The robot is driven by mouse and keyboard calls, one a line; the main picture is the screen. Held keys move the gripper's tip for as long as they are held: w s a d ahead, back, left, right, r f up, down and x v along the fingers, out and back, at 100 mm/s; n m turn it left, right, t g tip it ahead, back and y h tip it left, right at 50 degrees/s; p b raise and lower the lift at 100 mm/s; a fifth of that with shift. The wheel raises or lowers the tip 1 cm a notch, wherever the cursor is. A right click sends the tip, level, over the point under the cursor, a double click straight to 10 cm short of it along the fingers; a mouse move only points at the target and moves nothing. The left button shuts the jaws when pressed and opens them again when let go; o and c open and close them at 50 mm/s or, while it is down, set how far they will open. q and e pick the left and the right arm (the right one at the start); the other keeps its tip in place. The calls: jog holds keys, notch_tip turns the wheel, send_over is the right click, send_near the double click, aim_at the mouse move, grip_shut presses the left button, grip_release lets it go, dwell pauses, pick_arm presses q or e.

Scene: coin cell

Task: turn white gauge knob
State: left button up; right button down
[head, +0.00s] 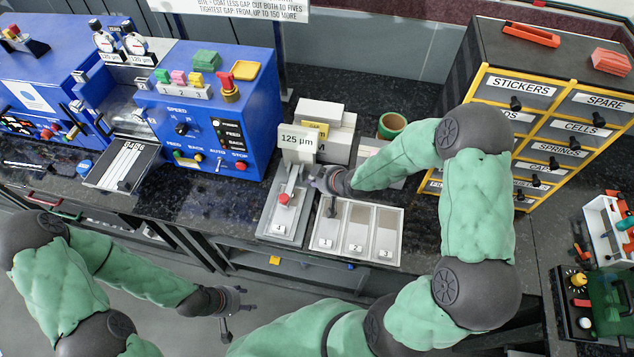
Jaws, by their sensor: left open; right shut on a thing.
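Two round dial gauges with white faces stand on top of the blue machine at the upper left, the left gauge (104,42) and the right gauge (134,44). My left gripper (226,313) is open and empty, in front of the bench at the lower middle.
A white tray (397,262) with three numbered compartments lies below my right gripper, beside a grey plate with a red knob (284,199). A 125 µm sign (298,141) stands behind. The blue machine (262,110) and labelled drawers (515,88) flank the bench.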

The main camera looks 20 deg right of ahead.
jog(key=shift+a+m+b, duration=0.25)
jog(key=shift+m+b, duration=0.15)
jog(key=shift+b, duration=0.25)
jog(key=shift+h, duration=0.3)
jog(key=c, duration=1.1)
grip_release()
jog(key=shift+a, duration=0.15)
jog(key=shift+s+d+r, duration=0.1)
jog(key=shift+d+r, duration=0.1)
jog(key=v, duration=1.1)
jog(key=shift+s+r, duration=0.1)
jog(key=shift+s, duration=0.2)
